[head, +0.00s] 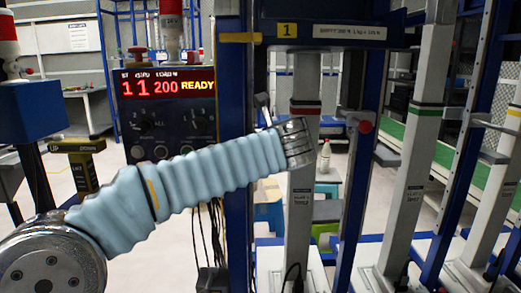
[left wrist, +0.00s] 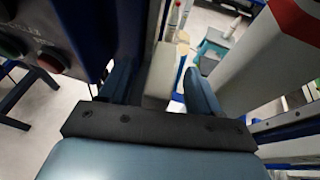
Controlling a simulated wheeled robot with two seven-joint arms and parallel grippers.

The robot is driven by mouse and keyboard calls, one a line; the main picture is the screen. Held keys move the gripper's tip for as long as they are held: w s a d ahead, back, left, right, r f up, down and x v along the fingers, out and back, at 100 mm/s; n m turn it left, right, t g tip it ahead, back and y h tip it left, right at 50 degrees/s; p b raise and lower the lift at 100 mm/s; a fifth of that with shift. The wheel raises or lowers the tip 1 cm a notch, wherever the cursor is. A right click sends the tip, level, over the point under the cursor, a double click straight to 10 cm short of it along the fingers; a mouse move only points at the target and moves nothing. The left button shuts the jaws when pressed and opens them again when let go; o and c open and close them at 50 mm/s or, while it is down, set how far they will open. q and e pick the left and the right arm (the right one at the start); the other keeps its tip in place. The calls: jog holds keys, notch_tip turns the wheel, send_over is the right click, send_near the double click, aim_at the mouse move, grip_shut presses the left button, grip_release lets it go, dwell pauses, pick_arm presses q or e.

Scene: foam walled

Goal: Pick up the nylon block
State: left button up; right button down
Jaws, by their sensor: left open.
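My left arm reaches from the lower left of the head view to the test rig. Its fingers are hidden there behind the wrist and the post. In the left wrist view my left gripper (left wrist: 160,88) is open, with its two blue fingers apart. A pale cream block-like piece (left wrist: 161,74) shows between and beyond the fingers. It may be the nylon block, but I cannot tell for sure, nor whether a finger touches it. I cannot make out a clear nylon block in the head view. My right gripper is in neither view.
A dark control box with a red display (head: 165,88) stands left of the wrist. A grey post (head: 303,105) with a red band and a blue frame (head: 237,100) stand close to the wrist. More grey posts (head: 412,150) stand at the right. A white bottle (head: 325,157) stands behind.

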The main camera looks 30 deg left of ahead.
pick_arm(q)
jog(key=c, duration=1.2)
jog(key=shift+o, duration=0.2)
jog(key=shift+r, duration=0.1)
